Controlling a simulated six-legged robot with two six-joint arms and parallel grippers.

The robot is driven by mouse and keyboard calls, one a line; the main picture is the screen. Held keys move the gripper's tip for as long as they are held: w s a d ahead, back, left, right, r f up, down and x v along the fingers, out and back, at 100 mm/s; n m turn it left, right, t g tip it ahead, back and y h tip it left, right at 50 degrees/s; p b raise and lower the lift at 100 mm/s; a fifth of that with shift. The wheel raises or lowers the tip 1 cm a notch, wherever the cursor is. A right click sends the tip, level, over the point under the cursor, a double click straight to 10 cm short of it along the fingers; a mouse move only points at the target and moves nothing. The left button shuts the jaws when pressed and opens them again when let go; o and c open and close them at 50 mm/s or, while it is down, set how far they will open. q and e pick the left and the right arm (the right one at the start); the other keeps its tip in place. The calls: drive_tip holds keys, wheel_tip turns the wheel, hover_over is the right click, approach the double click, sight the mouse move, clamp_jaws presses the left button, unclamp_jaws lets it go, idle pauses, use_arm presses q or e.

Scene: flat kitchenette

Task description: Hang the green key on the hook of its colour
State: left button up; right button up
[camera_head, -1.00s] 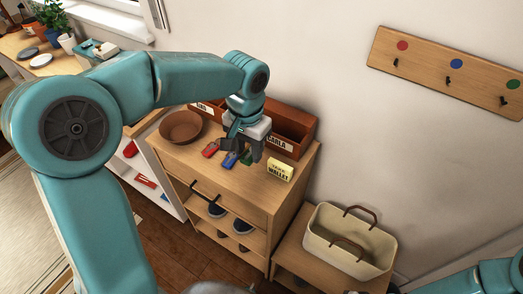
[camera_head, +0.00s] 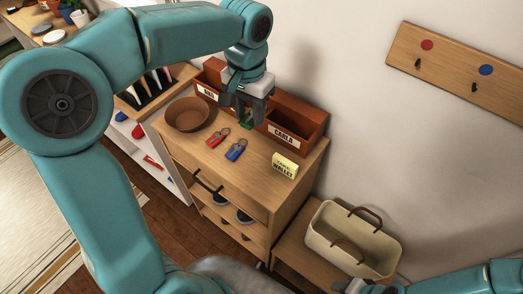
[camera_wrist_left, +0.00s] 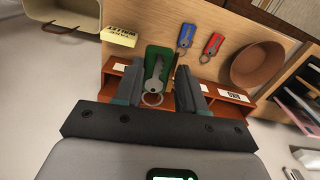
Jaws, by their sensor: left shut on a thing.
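My left gripper (camera_head: 252,118) is shut on the green key (camera_head: 246,117) and holds it above the cabinet top, in front of the tray boxes. In the left wrist view the green key (camera_wrist_left: 157,62) shows between the fingers, with its metal ring near me. The wooden hook board (camera_head: 455,70) is on the wall at the right, with a red dot and a blue dot above dark hooks. Its right end is cut off, and no green dot shows now. My right gripper (camera_head: 352,286) is only partly in view at the bottom edge.
A red key (camera_head: 218,138) and a blue key (camera_head: 236,150) lie on the cabinet top (camera_head: 210,160). A brown bowl (camera_head: 187,114), a yellow wallet box (camera_head: 285,165) and wooden name boxes (camera_head: 297,122) stand there too. A cream basket (camera_head: 352,240) stands lower right.

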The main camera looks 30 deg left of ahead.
sight(250, 116)
use_arm(q)
wheel_tip(250, 116, down, 19)
drive_tip(key=shift+f, duration=0.1)
drive_tip(key=shift+s, duration=0.1)
drive_tip(key=shift+f+b, duration=0.3)
drive_tip(key=shift+b, duration=0.05)
drive_tip(key=o, duration=1)
drive_tip(key=shift+r, duration=0.1)
drive_tip(key=shift+o, duration=0.2)
drive_tip(key=shift+r+p, duration=0.2)
drive_tip(key=shift+p, duration=0.35)
wheel_tip(250, 116, up, 5)
drive_tip(key=shift+r+b, duration=0.1)
drive_tip(key=shift+b, duration=0.65)
wheel_tip(250, 116, up, 11)
drive_tip(key=shift+f, duration=0.1)
